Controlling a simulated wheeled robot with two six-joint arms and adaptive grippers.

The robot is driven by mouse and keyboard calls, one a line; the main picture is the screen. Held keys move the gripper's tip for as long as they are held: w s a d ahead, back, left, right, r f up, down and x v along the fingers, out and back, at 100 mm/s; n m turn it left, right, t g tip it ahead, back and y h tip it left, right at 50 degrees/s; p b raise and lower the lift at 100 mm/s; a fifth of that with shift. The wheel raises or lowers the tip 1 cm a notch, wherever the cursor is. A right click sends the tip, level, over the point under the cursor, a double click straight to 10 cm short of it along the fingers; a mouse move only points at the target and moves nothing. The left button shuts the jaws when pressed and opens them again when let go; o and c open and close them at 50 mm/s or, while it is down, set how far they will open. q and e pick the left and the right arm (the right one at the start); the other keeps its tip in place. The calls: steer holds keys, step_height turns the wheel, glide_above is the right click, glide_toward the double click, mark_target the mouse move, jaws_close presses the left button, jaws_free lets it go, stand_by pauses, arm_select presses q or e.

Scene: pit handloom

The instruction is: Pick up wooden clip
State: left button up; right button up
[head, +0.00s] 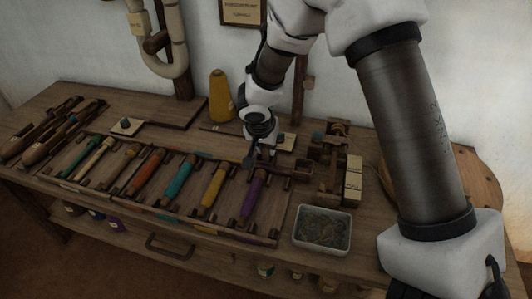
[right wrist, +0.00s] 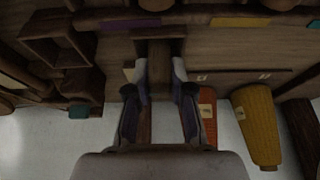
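My right gripper (head: 254,158) reaches down to the table just behind the purple bobbin (head: 254,194). In the right wrist view its two fingers (right wrist: 160,75) are apart. A small dark brown wooden piece (right wrist: 161,48), which looks like the wooden clip, lies at the fingertips, in line with the gap between them. I cannot tell whether the fingers touch it. In the head view the gripper mostly hides this piece. My left gripper is not in view.
An open wooden box (head: 293,169) stands close on the right of the gripper. Several coloured bobbins lie in a rack (head: 150,205) in front. A yellow cone (head: 220,97) stands behind left. A metal tray (head: 322,230) sits at the front right.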

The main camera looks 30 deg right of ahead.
stand_by(0.3)
step_height(320, 180, up, 28)
steer(key=p, duration=0.7)
